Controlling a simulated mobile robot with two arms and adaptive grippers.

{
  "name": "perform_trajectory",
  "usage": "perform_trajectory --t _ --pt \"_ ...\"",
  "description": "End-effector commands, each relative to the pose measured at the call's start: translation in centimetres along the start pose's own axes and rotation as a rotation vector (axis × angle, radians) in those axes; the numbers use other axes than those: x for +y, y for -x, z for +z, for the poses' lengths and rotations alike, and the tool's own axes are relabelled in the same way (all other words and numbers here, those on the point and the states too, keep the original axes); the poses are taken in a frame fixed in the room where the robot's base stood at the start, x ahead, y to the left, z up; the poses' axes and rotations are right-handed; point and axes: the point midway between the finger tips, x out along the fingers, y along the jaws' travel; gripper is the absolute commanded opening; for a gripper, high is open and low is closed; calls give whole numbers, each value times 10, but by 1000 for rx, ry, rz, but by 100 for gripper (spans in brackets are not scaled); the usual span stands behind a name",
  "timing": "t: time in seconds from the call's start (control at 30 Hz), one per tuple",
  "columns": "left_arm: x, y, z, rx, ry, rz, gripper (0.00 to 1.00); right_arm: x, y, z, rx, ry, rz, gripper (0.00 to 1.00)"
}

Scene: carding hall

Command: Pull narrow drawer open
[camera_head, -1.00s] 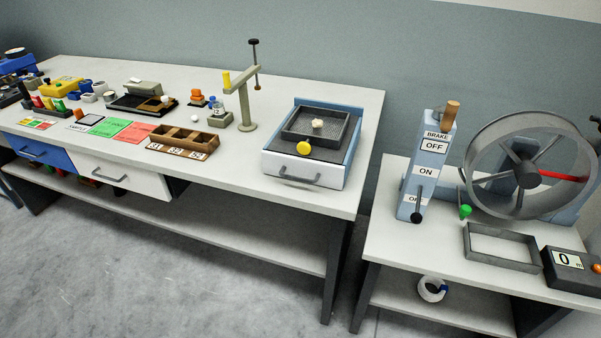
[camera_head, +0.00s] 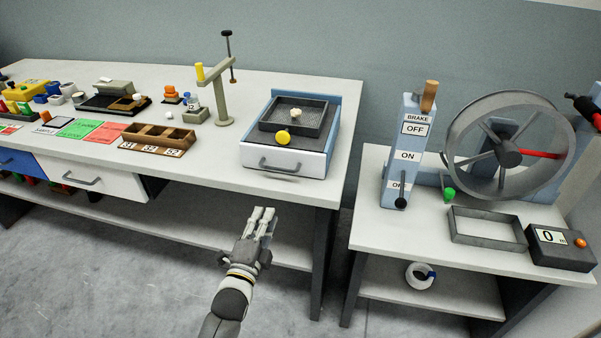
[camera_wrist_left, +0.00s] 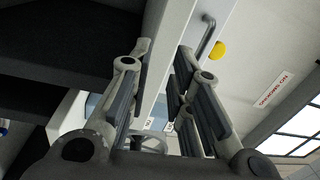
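A small drawer unit with a white front (camera_head: 284,160) and blue sides stands on the bench near its right end. Its front carries a dark grey bar handle (camera_head: 280,170), and a yellow knob (camera_head: 282,137) sits above it. The drawer looks shut. My left gripper (camera_head: 263,211) is in front of the bench, below and nearer than the handle, touching nothing. In the left wrist view its fingers (camera_wrist_left: 164,52) are apart with nothing between them; the handle (camera_wrist_left: 206,38) and yellow knob (camera_wrist_left: 218,50) show beyond the right finger. My right gripper is not in view.
A white drawer (camera_head: 92,176) and a blue drawer (camera_head: 20,162) hang under the bench. A wooden compartment tray (camera_head: 158,140) and a stand (camera_head: 224,90) are left of the unit. A side table (camera_head: 430,236) with a brake box and wheel stands at right.

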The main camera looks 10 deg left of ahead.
Motion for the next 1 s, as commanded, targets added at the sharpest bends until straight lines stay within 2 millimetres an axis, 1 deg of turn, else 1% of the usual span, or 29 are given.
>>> perform_trajectory --t 0.03,0.1,0.2,0.27,0.37,0.6,0.8,1.0 --pt "-22 -4 0 -1 -45 -52 19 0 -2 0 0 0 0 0" --pt "-41 -6 -1 -3 -89 -95 19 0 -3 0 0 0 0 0" --pt "-54 -9 -1 -5 -118 -122 19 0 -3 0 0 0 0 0" --pt "-56 -13 -1 -5 -122 -126 19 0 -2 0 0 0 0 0" --pt "-58 -25 -1 -4 -120 -125 19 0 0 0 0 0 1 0" --pt "-63 -67 -2 -4 -118 -124 19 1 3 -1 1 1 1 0" --pt "-65 -96 -1 -4 -118 -122 19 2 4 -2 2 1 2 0" --pt "-66 -112 -1 -4 -117 -121 19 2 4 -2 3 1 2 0"
